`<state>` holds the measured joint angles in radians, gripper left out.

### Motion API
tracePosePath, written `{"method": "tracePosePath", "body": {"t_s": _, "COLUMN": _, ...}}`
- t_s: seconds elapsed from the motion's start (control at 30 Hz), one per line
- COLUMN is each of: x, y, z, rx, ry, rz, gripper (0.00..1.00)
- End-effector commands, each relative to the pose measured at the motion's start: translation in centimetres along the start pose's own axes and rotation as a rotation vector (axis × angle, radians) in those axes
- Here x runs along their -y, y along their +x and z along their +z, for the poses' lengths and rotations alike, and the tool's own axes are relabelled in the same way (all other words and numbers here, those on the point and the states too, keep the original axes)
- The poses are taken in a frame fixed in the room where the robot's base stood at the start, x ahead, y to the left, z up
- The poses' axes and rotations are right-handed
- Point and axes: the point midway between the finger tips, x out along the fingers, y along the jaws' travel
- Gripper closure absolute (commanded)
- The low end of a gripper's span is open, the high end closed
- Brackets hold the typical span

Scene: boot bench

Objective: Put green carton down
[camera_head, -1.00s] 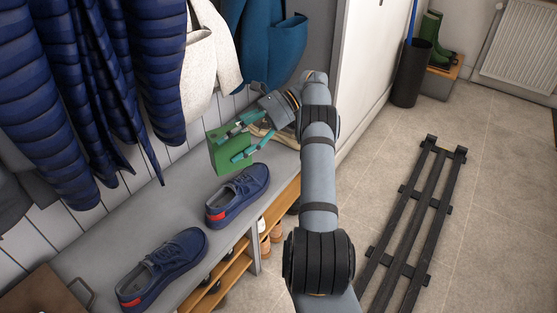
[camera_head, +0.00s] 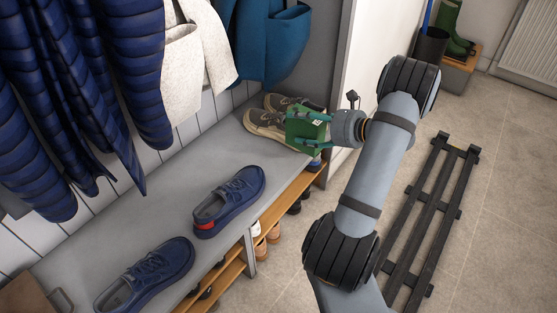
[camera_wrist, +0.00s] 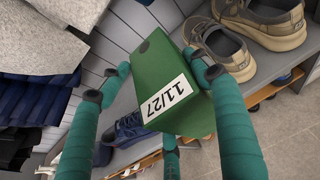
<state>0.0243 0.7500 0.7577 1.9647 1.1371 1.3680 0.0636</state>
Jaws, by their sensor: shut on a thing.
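The green carton (camera_head: 300,132) is held in my gripper (camera_head: 312,132) near the far end of the grey bench (camera_head: 110,222). In the wrist view the green carton (camera_wrist: 152,80) sits tilted between the teal fingers of my gripper (camera_wrist: 150,95), with a white label reading 11/27 facing the camera. In the head view it is in front of a pair of tan shoes (camera_head: 262,122) and hides part of them. I cannot tell whether its underside touches the bench.
Two navy shoes (camera_head: 228,203) stand on the nearer part of the bench, with bare bench between them and the tan shoes. Coats (camera_head: 180,70) hang over its back edge. Shelves with shoes (camera_head: 240,262) lie below. A dark slatted rack (camera_head: 425,215) is on the floor.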

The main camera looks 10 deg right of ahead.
Motion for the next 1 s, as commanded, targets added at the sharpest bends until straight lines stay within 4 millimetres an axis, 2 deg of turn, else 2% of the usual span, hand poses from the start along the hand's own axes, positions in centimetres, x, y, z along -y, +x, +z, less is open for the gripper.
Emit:
{"method": "tracePosePath", "body": {"t_s": 0.17, "x": -0.3, "y": 1.2, "z": -1.5, "rx": 0.004, "ry": -0.007, "rz": 0.015, "gripper": 0.83}}
{"method": "tracePosePath", "body": {"t_s": 0.27, "x": -0.9, "y": 3.2, "z": -1.9, "rx": 0.004, "ry": -0.008, "rz": 0.020, "gripper": 0.83}}
{"method": "tracePosePath", "body": {"t_s": 0.5, "x": -2.2, "y": 9.4, "z": -3.0, "rx": 0.004, "ry": -0.009, "rz": 0.019, "gripper": 0.83}}
{"method": "tracePosePath", "body": {"t_s": 0.6, "x": -2.6, "y": 11.3, "z": -3.2, "rx": 0.004, "ry": -0.009, "rz": 0.017, "gripper": 0.83}}
{"method": "tracePosePath", "body": {"t_s": 0.7, "x": -2.9, "y": 12.6, "z": -3.3, "rx": 0.005, "ry": -0.009, "rz": 0.016, "gripper": 0.83}}
{"method": "tracePosePath", "body": {"t_s": 0.87, "x": -3.0, "y": 13.3, "z": -3.5, "rx": 0.005, "ry": -0.007, "rz": 0.014, "gripper": 0.83}}
{"method": "tracePosePath", "body": {"t_s": 1.0, "x": -3.0, "y": 13.9, "z": -4.9, "rx": 0.004, "ry": -0.005, "rz": 0.015, "gripper": 0.83}}
